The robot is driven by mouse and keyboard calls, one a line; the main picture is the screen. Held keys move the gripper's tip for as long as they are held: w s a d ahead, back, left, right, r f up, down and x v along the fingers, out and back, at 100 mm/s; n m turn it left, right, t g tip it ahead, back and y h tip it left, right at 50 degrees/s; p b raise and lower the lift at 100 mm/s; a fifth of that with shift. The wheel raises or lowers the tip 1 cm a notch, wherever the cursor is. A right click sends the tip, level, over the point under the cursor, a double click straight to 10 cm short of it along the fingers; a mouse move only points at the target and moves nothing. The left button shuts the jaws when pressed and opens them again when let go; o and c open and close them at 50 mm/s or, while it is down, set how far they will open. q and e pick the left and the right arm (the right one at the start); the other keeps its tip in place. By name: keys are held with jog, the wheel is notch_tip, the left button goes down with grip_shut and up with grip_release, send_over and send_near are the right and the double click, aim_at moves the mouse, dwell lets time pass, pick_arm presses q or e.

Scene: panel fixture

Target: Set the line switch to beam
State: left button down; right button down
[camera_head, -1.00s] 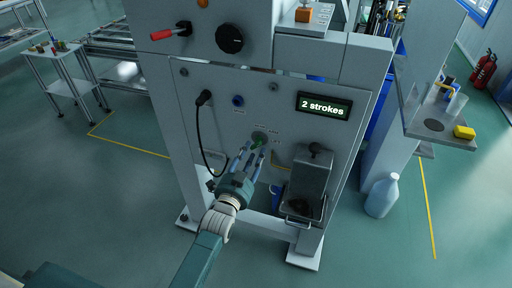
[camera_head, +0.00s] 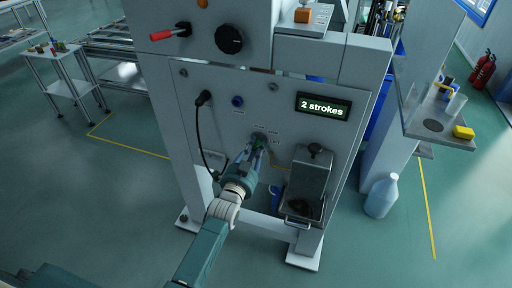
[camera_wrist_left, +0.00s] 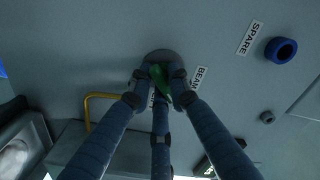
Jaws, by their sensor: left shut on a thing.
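The line switch is a small green knob (camera_wrist_left: 159,74) on a round grey plate (camera_wrist_left: 164,56) on the panel face. My left gripper (camera_wrist_left: 158,82) has its blue fingers closed around the knob, which they partly hide. In the head view the left gripper (camera_head: 258,147) reaches up to the switch plate (camera_head: 260,137) from below. A BEAM label (camera_wrist_left: 198,78) is beside the knob in the wrist view. Another label is mostly hidden behind the fingers. I cannot tell which label the knob points at. My right gripper is not in view.
A blue socket (camera_wrist_left: 281,50) labelled SPARE sits beside the switch. A black cable (camera_head: 199,135) hangs to the left. A display (camera_head: 323,107) reads "2 strokes". A grey hopper (camera_head: 310,178) juts out at lower right, with a yellow pipe (camera_wrist_left: 89,108) near the knob.

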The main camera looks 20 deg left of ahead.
pick_arm(q)
jog(key=shift+d+n+p, duration=0.15)
jog(key=shift+n+p, duration=0.3)
jog(key=shift+n, duration=1.75)
jog(key=n, duration=0.4)
jog(key=shift+s+d+n, duration=0.1)
jog(key=shift+n, duration=0.2)
jog(key=c, duration=1.7)
grip_release()
jog(key=shift+o, duration=0.2)
jog(key=s, duration=1.2)
jog(key=shift+a, duration=0.2)
